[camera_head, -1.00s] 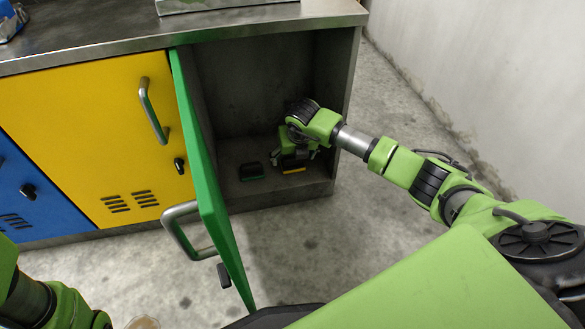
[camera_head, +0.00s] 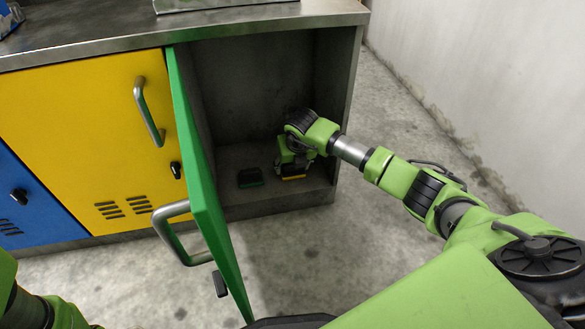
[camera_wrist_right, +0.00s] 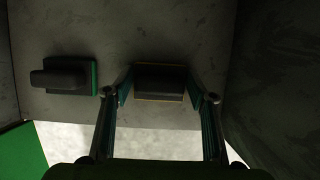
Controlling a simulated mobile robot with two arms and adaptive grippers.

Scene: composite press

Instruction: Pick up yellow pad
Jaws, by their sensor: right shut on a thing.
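The yellow pad (camera_head: 293,177) is a small dark block with a yellow edge, low in the open cabinet at its right side. In the right wrist view the pad (camera_wrist_right: 160,82) lies between my two fingers. My right gripper (camera_wrist_right: 160,92) is shut on it, one finger at each side. In the head view my right gripper (camera_head: 292,165) is inside the cabinet, just above the pad and partly covering it. My left gripper is out of view; only part of my left arm shows at the lower left.
A green-edged pad (camera_head: 250,177) lies on the cabinet floor (camera_head: 235,210) to the left; it also shows in the right wrist view (camera_wrist_right: 65,76). The green door (camera_head: 205,190) stands open on the left. The cabinet's right wall (camera_head: 350,80) is close to my right arm.

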